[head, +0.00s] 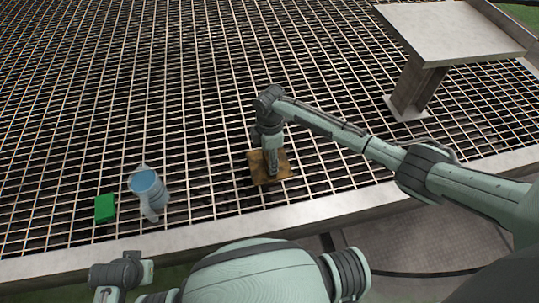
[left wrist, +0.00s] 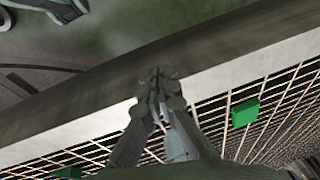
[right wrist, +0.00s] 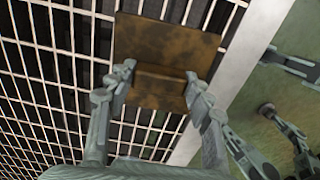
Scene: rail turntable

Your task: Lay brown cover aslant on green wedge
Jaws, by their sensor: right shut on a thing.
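The brown cover (head: 284,170) is a flat, square, mottled plate at the middle of the grating. In the right wrist view the brown cover (right wrist: 165,45) has a raised bar across it. My right gripper (right wrist: 160,82) is shut on this bar, a finger at each end; in the head view my right gripper (head: 271,172) hides part of the cover. The green wedge (head: 105,208) lies at the left, well apart from the cover; it also shows in the left wrist view (left wrist: 245,112). My left gripper (left wrist: 158,82) has its fingertips together, empty, near the front edge.
A blue-grey jug (head: 150,190) stands just right of the wedge. A pale raised platform (head: 455,35) on a post stands at the back right. A pale rim (head: 215,232) borders the grating in front. The grating between jug and cover is clear.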

